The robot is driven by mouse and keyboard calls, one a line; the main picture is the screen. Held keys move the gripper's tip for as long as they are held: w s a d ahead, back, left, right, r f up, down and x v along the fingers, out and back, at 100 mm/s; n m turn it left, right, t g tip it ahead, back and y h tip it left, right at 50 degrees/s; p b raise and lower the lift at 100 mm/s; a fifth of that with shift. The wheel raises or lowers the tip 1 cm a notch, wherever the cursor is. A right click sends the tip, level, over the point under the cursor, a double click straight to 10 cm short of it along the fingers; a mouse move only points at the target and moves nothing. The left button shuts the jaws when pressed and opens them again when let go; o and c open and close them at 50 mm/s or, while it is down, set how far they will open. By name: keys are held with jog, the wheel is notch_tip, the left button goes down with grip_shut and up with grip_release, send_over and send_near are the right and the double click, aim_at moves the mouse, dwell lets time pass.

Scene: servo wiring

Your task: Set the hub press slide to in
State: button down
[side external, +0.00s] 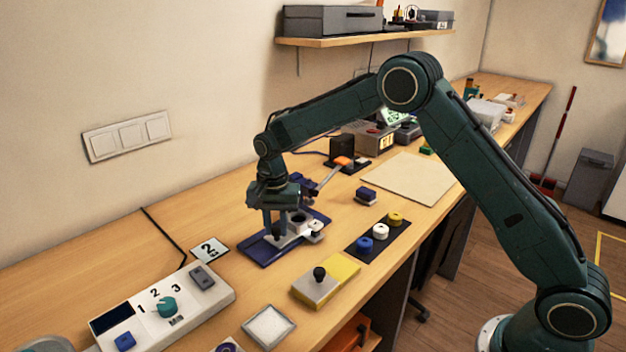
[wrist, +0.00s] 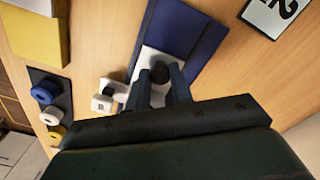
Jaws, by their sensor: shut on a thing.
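The hub press is a dark blue base plate (side external: 258,251) with a pale slide (side external: 290,240) on it. It also shows in the wrist view as a blue plate (wrist: 196,38) with a white slide (wrist: 150,58). A black knob (wrist: 160,72) stands up from the slide. My gripper (side external: 274,230) points down over the press and is shut on the black knob, with one finger on each side in the wrist view (wrist: 158,88). A small white part with a dark piece (side external: 315,227) sits at the slide's right end. My fingers hide part of the slide.
A yellow and grey box (side external: 327,283) with its own black knob stands in front. A dark mat with blue, white and yellow spools (side external: 380,233) lies right. A control box with a teal dial (side external: 166,306) is front left. An orange-tipped tool (side external: 341,161) is behind.

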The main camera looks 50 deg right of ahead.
jog(key=c, duration=1.2)
grip_release()
jog(key=shift+c, duration=0.2)
jog(key=shift+r, duration=0.1)
notch_tip(320, 180, up, 14)
